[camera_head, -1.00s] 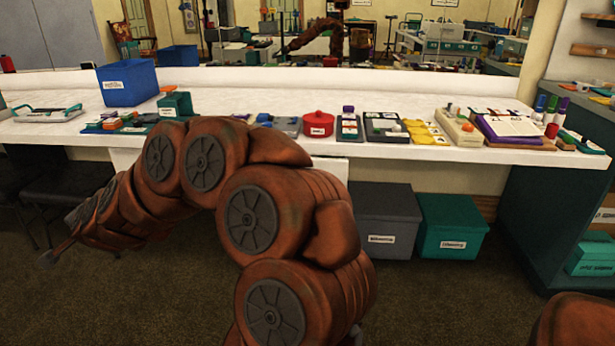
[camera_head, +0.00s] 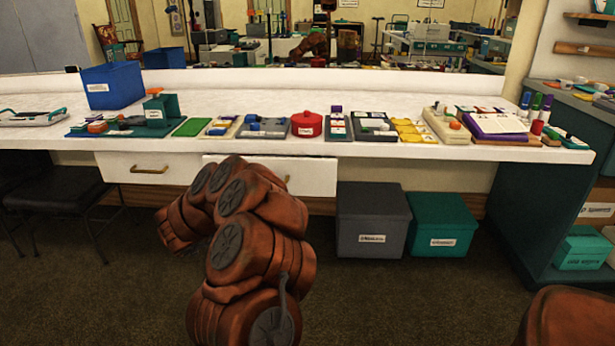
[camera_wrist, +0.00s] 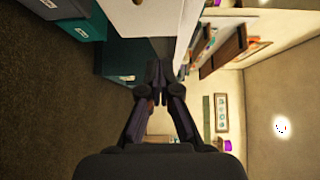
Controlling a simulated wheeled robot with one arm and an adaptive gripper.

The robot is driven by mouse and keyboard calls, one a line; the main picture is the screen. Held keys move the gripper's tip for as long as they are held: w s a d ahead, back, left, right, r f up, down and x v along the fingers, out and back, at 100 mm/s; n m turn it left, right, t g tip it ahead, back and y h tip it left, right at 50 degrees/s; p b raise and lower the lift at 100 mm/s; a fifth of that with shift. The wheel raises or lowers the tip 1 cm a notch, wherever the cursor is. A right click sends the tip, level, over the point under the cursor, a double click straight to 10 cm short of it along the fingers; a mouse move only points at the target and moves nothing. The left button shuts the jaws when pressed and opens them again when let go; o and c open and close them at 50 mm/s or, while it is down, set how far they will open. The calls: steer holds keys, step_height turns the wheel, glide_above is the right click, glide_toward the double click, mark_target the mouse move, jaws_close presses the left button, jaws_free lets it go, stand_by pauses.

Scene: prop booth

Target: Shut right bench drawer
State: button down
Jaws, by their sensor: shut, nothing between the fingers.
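The right bench drawer (camera_head: 318,178) is a white front under the bench top, partly hidden by my arm. It seems to stand out a little from the bench, further than the left drawer (camera_head: 150,167). Part of its brass handle (camera_head: 287,178) shows beside my arm. In the wrist view a white drawer front (camera_wrist: 145,20) lies at the top edge, beyond my fingertips, with a bit of a handle. My gripper (camera_wrist: 158,74) is shut and empty, apparently apart from that front. In the head view my arm hides the gripper.
The white bench top (camera_head: 400,146) carries several kits, a red pot (camera_head: 307,124) and a blue bin (camera_head: 113,86). A grey box (camera_head: 373,220) and a teal box (camera_head: 440,224) stand below at the right. A dark chair (camera_head: 62,190) stands at the left.

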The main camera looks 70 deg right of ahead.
steer(key=s+g, duration=0.1)
steer(key=s, duration=0.1)
steer(key=b, duration=0.2)
glide_toward(316, 171)
steer(key=shift+m, duration=0.3)
steer(key=s+d, duration=0.3)
steer(key=shift+s+d+r, duration=0.1)
steer(key=shift+s+d, duration=0.2)
steer(key=shift+d, duration=0.1)
steer(key=shift+w+d, duration=0.3)
steer(key=shift+d, duration=0.65)
steer(key=shift+w+d, duration=0.1)
steer(key=shift+d, duration=0.05)
